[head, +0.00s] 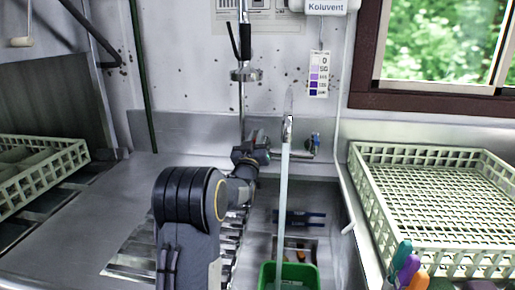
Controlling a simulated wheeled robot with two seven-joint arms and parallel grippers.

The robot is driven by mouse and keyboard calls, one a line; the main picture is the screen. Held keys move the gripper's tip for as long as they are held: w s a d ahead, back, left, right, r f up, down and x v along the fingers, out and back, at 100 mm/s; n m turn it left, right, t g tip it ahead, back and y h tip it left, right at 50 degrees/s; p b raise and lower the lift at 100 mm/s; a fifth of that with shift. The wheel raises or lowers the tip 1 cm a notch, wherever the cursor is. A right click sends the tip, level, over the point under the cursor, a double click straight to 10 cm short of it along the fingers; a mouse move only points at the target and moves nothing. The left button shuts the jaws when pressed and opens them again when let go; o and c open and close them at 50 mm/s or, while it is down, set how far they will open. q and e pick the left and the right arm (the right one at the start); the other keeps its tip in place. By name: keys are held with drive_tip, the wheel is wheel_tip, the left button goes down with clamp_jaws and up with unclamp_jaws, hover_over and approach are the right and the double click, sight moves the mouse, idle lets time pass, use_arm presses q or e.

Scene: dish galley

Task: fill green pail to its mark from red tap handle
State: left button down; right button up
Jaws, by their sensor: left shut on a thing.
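My left gripper (260,147) reaches to the wall tap and is shut on the red tap handle (265,139), which is mostly hidden by the fingers. The metal tap spout (288,128) stands just right of it. A pale, straight stream of water (283,200) falls from the spout into the green pail (268,277) in the sink below. The pail is cut off by the bottom edge of the picture. Its mark and water level cannot be made out. A blue tap handle (316,139) is on the right of the tap. My right gripper is not in view.
A pale green dish rack (430,153) stands on the right counter, with colourful handles (410,266) at its near corner. Another rack (75,153) is at the left. A spray hose (245,75) hangs above the tap. Blue-handled items (300,217) lie behind the pail.

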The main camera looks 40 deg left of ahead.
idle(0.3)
use_arm(q)
drive_tip(key=c, duration=1.4)
unclamp_jaws()
drive_tip(key=shift+c, duration=0.2)
drive_tip(key=shift+s, duration=0.1)
drive_tip(key=shift+s+d+f, duration=0.15)
drive_tip(key=shift+s+f, duration=0.05)
drive_tip(key=shift+s, duration=0.05)
drive_tip(key=s+d+b, duration=0.1)
drive_tip(key=s+d, duration=0.4)
drive_tip(key=s, duration=0.6)
drive_tip(key=shift+d, duration=0.25)
